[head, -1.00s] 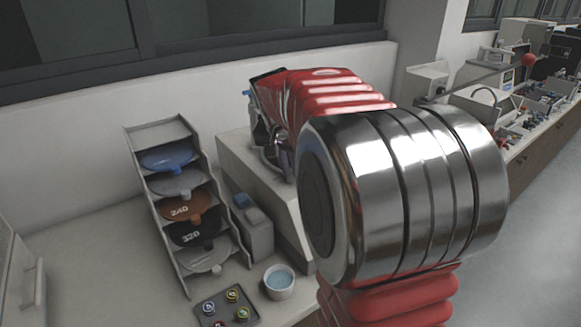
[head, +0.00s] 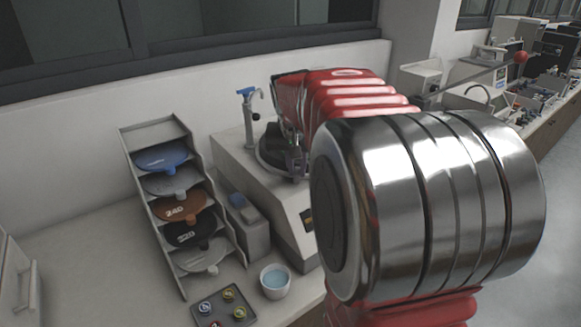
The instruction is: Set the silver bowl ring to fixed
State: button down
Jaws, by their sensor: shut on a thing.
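The grinding machine (head: 285,207) stands on the bench in the head view, with a round bowl (head: 268,158) on its top. The bowl's left rim shows; its right side is hidden behind my arm. The silver bowl ring is small and mostly covered, so its setting cannot be read. My gripper (head: 296,166) is at the bowl's right side, small and dark below my red wrist. It is shut on what appears to be the bowl ring, though the fingertips are hard to make out.
A tap with a blue top (head: 248,112) stands behind the bowl. A rack (head: 184,287) of coloured discs is to the left. A white cup (head: 275,282) of blue liquid and a dark tray (head: 238,318) with small round pieces sit in front.

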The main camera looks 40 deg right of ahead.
jog(key=shift+s+d+n+t+y, duration=0.2)
jog(key=shift+s+d+n, duration=0.45)
jog(key=shift+d, duration=0.2)
jog(key=shift+s+d+n+t+y, duration=0.2)
jog(key=shift+s+d+n, duration=0.35)
jog(key=shift+d+n, duration=0.25)
jog(key=c, duration=1.7)
grip_release()
jog(key=v, duration=1.3)
jog(key=shift+s+a+r, duration=0.1)
jog(key=shift+r, duration=0.25)
